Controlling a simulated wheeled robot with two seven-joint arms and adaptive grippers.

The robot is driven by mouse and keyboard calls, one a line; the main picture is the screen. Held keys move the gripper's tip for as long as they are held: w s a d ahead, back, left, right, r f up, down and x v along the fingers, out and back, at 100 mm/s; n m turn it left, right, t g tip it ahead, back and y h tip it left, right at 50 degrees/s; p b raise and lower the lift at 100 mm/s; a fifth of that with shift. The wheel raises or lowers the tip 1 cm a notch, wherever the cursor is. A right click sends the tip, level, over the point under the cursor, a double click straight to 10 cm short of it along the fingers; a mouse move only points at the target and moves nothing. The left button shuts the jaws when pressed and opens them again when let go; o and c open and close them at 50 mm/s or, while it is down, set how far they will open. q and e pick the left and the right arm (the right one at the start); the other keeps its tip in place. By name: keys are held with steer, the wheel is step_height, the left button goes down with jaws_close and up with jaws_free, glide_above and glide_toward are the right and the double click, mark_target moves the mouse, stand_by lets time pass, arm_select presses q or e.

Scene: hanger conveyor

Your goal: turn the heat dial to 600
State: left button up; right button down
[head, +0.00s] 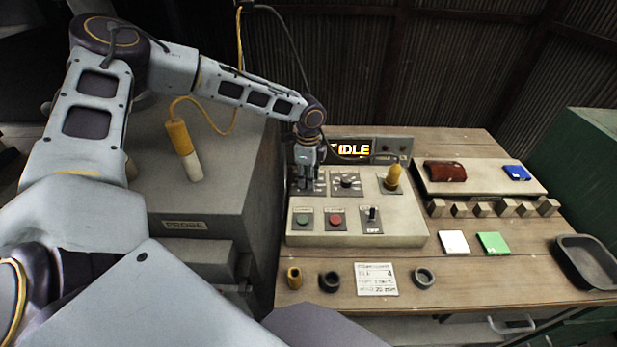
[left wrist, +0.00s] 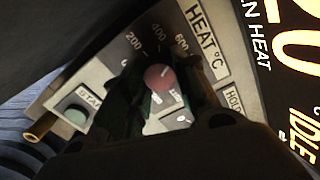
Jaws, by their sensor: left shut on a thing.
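The heat dial (left wrist: 159,77) has a round reddish cap in the left wrist view, below the printed marks 200, 400 and 600 and the label HEAT °C (left wrist: 207,43). My left gripper (left wrist: 160,90) is shut on the dial, with a dark finger on each side. A small pale line shows on the cap, but I cannot tell exactly which mark it points to. In the head view my left gripper (head: 307,178) reaches down onto the back left of the control box (head: 400,228) and hides the dial. My right gripper is not in view.
A second dial (head: 346,181) sits right of my gripper. Green (head: 304,219) and red (head: 336,220) buttons, a switch (head: 372,215) and a yellow knob (head: 393,177) share the box. The display (head: 353,149) reads IDLE.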

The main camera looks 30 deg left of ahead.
arm_select(q)
steer(key=shift+m, duration=0.5)
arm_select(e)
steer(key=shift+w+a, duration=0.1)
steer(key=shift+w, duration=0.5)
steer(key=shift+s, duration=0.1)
arm_select(q)
steer(key=o, duration=1)
steer(key=shift+o, duration=0.2)
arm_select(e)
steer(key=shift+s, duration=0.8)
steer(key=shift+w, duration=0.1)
